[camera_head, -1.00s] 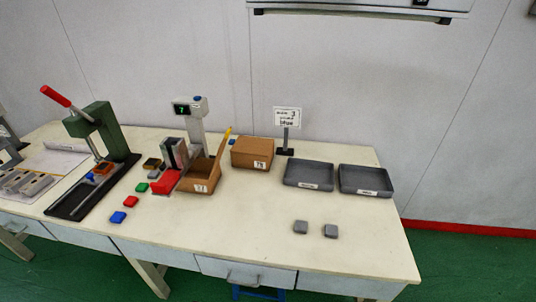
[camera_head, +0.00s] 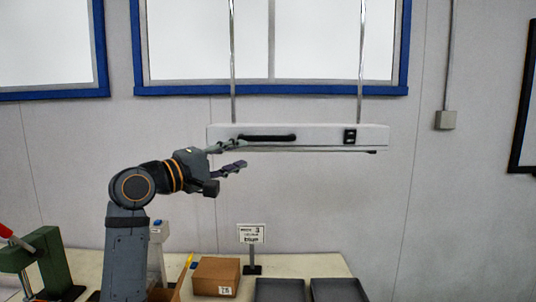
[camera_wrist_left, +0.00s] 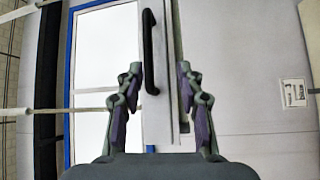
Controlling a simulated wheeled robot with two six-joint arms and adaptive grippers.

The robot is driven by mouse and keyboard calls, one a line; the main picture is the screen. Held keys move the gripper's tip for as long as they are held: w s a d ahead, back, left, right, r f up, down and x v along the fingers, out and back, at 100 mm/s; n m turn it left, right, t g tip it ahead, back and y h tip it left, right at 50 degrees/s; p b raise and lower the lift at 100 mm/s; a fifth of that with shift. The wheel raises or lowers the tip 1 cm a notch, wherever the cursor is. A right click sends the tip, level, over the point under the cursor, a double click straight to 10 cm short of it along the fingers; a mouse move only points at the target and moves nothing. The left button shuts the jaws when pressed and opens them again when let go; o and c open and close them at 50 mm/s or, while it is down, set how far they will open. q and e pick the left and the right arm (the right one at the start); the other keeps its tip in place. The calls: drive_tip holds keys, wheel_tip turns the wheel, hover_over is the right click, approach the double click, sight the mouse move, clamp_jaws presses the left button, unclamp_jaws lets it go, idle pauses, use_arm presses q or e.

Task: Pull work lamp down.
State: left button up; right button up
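The work lamp (camera_head: 320,136) is a long white bar hanging on two thin rods in front of the wall, with a black handle (camera_head: 267,138) on its front left and a black switch at its right. My left gripper (camera_head: 236,157) is raised at the lamp's left end, fingers apart and pointing right, just below and left of the handle in the picture. In the left wrist view the black handle (camera_wrist_left: 150,50) and the lamp body (camera_wrist_left: 160,120) show between the two open fingers, beyond their tips. No contact is visible. My right gripper is not in view.
Below stands the table with a cardboard box (camera_head: 216,276), a small sign (camera_head: 251,235), two grey trays (camera_head: 280,290) and a green press (camera_head: 45,265). Blue-framed windows (camera_head: 270,90) are behind the lamp. The space right of the gripper, under the lamp, is clear.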

sight(265, 139)
use_arm(q)
drive_tip(key=p+x, duration=0.1)
drive_tip(key=x, duration=0.2)
drive_tip(key=r+p+x, duration=0.1)
drive_tip(key=p+x, duration=0.1)
drive_tip(key=x, duration=0.1)
drive_tip(key=r+p+x, duration=0.1)
drive_tip(key=p+x, duration=0.1)
drive_tip(key=x, duration=0.1)
drive_tip(key=shift+d+r, duration=0.1)
drive_tip(key=shift+d, duration=0.25)
drive_tip(key=shift+w+d+p, duration=0.25)
drive_tip(key=shift+w+p, duration=0.05)
drive_tip(key=shift+w, duration=0.05)
drive_tip(key=shift+c, duration=0.2)
clamp_jaws()
